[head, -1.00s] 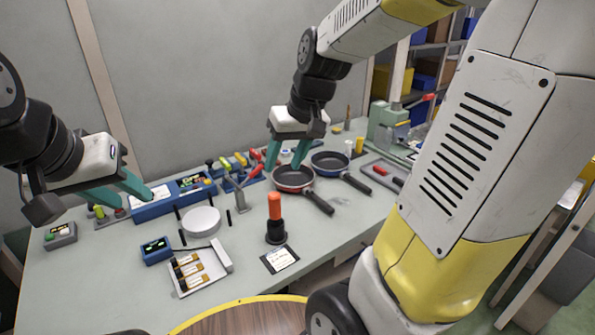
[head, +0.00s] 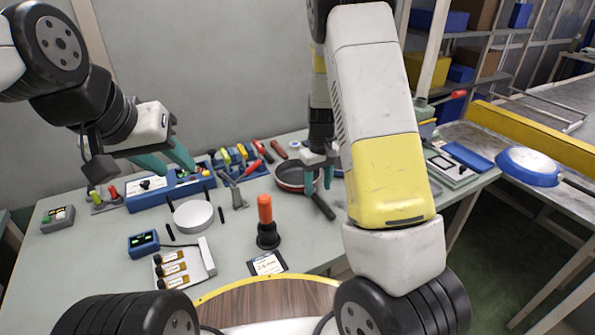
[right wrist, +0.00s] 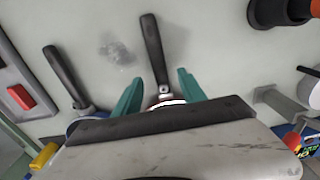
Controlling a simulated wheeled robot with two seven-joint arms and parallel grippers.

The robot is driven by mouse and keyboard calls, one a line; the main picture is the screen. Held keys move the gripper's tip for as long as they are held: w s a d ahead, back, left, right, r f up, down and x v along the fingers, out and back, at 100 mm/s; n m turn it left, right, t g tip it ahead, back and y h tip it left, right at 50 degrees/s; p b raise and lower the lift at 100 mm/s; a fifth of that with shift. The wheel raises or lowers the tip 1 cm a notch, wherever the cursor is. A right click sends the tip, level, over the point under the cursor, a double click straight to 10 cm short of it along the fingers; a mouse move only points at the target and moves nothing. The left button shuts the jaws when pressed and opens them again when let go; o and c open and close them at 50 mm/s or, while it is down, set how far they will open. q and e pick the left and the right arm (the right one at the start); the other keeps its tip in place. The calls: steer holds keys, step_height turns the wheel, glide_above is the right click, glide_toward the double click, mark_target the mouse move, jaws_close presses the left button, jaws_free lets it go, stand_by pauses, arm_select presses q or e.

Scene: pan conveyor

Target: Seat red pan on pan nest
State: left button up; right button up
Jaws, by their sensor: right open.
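The red pan (head: 288,180) lies on the worktable, its black handle (head: 323,207) pointing toward me. My right gripper (head: 319,182) is open at the pan's handle side. In the right wrist view the red pan's handle (right wrist: 152,50) runs between the spread teal fingers (right wrist: 160,90); the gripper body hides most of the pan. A white round disc (head: 193,215) with thin black posts around it, seemingly the pan nest, stands empty to the left. My left gripper (head: 178,163) is open and empty above the blue console, left of the pan.
A blue pan's handle (right wrist: 68,80) lies beside the red pan. An orange-topped black cylinder (head: 265,215) stands between disc and red pan. A vial tray (head: 190,268) and small blue display box (head: 145,243) are in front.

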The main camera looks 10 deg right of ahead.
mark_target(317, 197)
steer(key=f, duration=0.5)
steer(key=shift+w, duration=0.2)
steer(key=shift+r, duration=0.1)
jaws_close()
stand_by(1.1)
